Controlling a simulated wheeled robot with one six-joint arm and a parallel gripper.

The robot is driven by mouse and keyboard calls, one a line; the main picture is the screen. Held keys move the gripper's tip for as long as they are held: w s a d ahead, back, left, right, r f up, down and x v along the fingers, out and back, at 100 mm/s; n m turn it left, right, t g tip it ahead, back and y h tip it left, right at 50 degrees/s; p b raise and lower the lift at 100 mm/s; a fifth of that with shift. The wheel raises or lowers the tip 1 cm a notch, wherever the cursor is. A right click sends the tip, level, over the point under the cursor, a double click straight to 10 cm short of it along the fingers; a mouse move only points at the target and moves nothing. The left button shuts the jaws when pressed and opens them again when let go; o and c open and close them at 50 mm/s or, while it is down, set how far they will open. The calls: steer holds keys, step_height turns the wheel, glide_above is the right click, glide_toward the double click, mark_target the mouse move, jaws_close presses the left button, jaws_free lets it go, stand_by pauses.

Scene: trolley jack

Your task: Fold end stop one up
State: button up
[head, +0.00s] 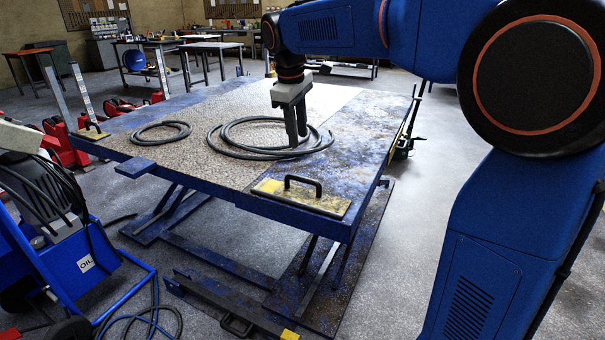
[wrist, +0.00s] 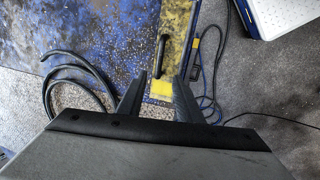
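A yellow, worn end stop plate with a black handle (head: 268,186) lies flat at the near edge of the lift table (head: 190,152). In the wrist view the same plate (wrist: 177,22) shows ahead of my fingers, its bright yellow end towards them. A second yellow plate with a handle (head: 90,134) lies flat at the table's far left corner. The pictures do not show which is end stop one. My gripper (head: 296,142) points down above the table, over the large hose coil, behind the near plate. In the wrist view my fingers (wrist: 160,88) are apart, with nothing held between them.
A large hose coil (head: 228,149) and a small coil (head: 160,126) lie on the table. A blue cart with an oil label (head: 86,265) and cables stands at the left. Red jacks (head: 62,140) stand beyond the left edge. The floor right of the table is mostly clear.

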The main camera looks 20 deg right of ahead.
mark_target(303, 178)
steer(key=f, duration=0.4)
steer(key=w+d+f, duration=0.1)
steer(key=f, duration=0.4)
steer(key=w+d+f, duration=0.1)
steer(key=f, duration=0.4)
steer(key=shift+f, duration=0.2)
jaws_close()
